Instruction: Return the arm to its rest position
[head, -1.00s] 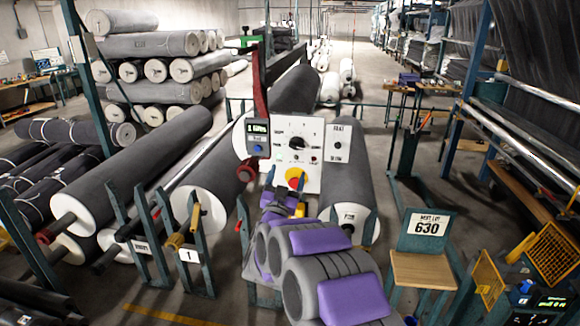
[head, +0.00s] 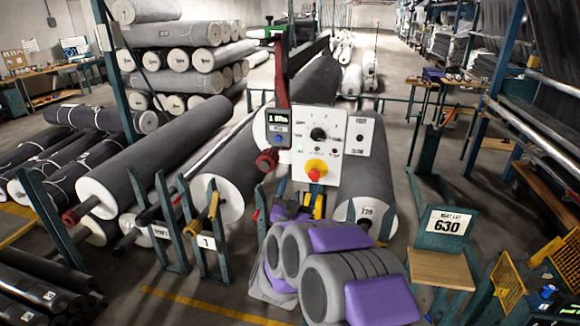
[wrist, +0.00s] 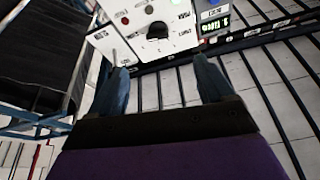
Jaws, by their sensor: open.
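My arm (head: 321,275), grey with purple pads, is folded low at the bottom centre of the head view. In the wrist view my gripper (wrist: 160,64) has its two blue-grey fingers well apart, with nothing between them. Ahead of the fingers, at the top of the wrist view, is the white control panel (wrist: 157,48) with a black dial. In the head view the panel (head: 345,147) stands just beyond my arm, with a red button on a yellow base. The fingertips are not clear in the head view; whether they touch anything cannot be told.
Large grey rolls (head: 168,157) lie on stands at the left, and another roll (head: 362,180) lies behind the panel. A wooden-seated stand with a "630" sign (head: 447,222) is at the right. Open floor (head: 225,285) shows at lower left, with a yellow line.

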